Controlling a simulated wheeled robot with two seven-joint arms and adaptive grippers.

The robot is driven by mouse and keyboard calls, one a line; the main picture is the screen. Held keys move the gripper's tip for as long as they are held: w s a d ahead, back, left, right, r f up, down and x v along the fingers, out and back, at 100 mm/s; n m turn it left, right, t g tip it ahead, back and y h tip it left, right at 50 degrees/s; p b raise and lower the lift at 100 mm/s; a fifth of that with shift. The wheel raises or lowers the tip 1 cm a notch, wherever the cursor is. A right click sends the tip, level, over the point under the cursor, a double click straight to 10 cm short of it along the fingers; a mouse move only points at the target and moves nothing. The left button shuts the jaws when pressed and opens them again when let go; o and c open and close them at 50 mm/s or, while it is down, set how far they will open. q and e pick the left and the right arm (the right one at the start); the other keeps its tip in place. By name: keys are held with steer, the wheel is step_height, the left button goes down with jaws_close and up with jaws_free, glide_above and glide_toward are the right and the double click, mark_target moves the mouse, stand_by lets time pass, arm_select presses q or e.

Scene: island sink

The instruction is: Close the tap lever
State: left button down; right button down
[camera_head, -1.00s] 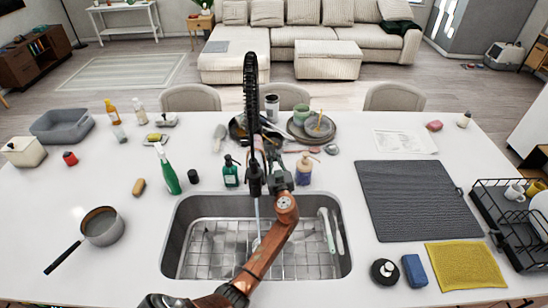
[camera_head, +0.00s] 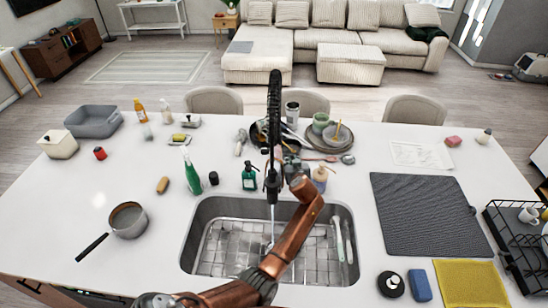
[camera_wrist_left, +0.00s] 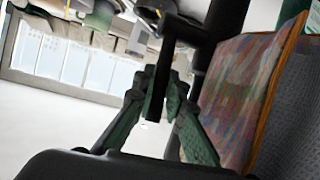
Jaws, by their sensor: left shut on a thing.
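The black tap (camera_head: 274,110) stands upright behind the sink (camera_head: 350,270), with a thin stream of water (camera_head: 272,217) running from its spout. My left gripper (camera_head: 284,164) is behind the spout, with my copper arm reaching over the sink from the lower left. The arm and spout partly hide it in the head view. In the left wrist view, its two green-padded fingers (camera_wrist_left: 155,112) are shut on a black bar, the tap lever (camera_wrist_left: 161,80). The lever cannot be made out clearly in the head view. My right gripper does not show.
A saucepan (camera_head: 128,221) is left of the sink. A dark mat (camera_head: 425,215) and dish rack (camera_head: 515,240) are on the right.

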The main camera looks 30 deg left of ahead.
arm_select(q)
steer(key=shift+w+a+r+g+h+p, duration=0.1)
steer(key=shift+w+r+g+h+p, duration=0.35)
steer(key=shift+g+p, duration=0.35)
steer(key=shift+w+a+f+p, duration=0.1)
steer(key=shift+w+p, duration=0.1)
steer(key=shift+p, duration=0.25)
steer(key=shift+w+a+f+g+h+p, duration=0.15)
steer(key=shift+w+g+h+p, duration=0.4)
steer(key=shift+g, duration=0.25)
steer(key=shift+s, duration=0.15)
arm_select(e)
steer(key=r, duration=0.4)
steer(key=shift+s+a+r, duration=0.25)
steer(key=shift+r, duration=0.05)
arm_select(q)
steer(key=shift+f, duration=0.1)
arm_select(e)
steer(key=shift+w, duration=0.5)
arm_select(q)
steer(key=c, duration=2)
jaws_free()
steer(key=shift+a, duration=0.1)
steer(key=shift+o, duration=0.2)
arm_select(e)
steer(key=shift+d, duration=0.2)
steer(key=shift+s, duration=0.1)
